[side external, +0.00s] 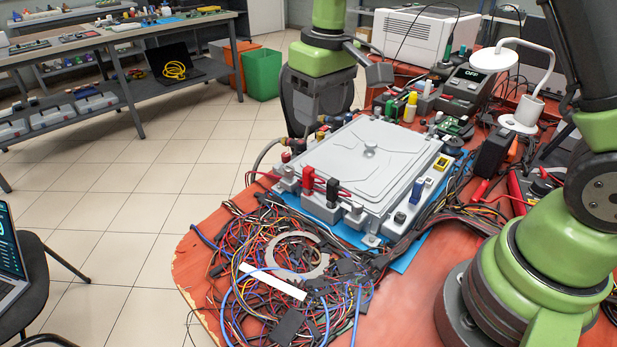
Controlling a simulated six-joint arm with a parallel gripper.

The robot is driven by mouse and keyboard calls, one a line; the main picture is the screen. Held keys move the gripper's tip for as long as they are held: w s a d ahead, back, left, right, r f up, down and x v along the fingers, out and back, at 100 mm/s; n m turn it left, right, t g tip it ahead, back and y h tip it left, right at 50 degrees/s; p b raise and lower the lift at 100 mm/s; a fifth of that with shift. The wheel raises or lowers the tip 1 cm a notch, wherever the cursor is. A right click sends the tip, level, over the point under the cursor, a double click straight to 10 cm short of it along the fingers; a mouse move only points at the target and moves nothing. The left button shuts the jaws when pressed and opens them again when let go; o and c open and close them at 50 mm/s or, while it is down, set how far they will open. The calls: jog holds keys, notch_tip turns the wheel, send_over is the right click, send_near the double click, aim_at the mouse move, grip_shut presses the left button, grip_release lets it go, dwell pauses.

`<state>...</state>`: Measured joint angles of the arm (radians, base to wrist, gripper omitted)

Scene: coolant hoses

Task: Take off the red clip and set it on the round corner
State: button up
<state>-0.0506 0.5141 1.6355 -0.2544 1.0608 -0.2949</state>
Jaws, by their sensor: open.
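The red clip (308,180) stands upright on the near left edge of a grey flat-topped unit (369,152), beside a black clip (332,190). Red cables also show close to it. The rounded corner (187,243) of the orange-red table is at the left, with a bare, worn edge and a tangle of wires just to its right. My gripper (306,133) hangs behind the unit's far left side, apart from the red clip. It is open; its fingertips are small and hard to make out, and I see nothing held in it.
A wire tangle (250,225) with a grey ring (283,255) and white strip (273,283) covers the near left table. Hoses and fittings (322,135) line the unit's left side. Instruments and a white lamp (520,122) crowd the back right. A bare table patch (405,305) lies front right.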

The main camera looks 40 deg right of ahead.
aim_at(309, 168)
jog(key=shift+n+g, duration=0.4)
jog(key=shift+g, duration=0.1)
jog(key=f, duration=0.2)
jog(key=w+f, duration=0.1)
jog(key=f, duration=0.2)
jog(key=w+f, duration=0.1)
jog(key=f, duration=0.2)
jog(key=shift+f, duration=0.2)
jog(key=shift+w+f, duration=0.1)
jog(key=shift+f, duration=3)
grip_shut()
notch_tip(309, 168, up, 13)
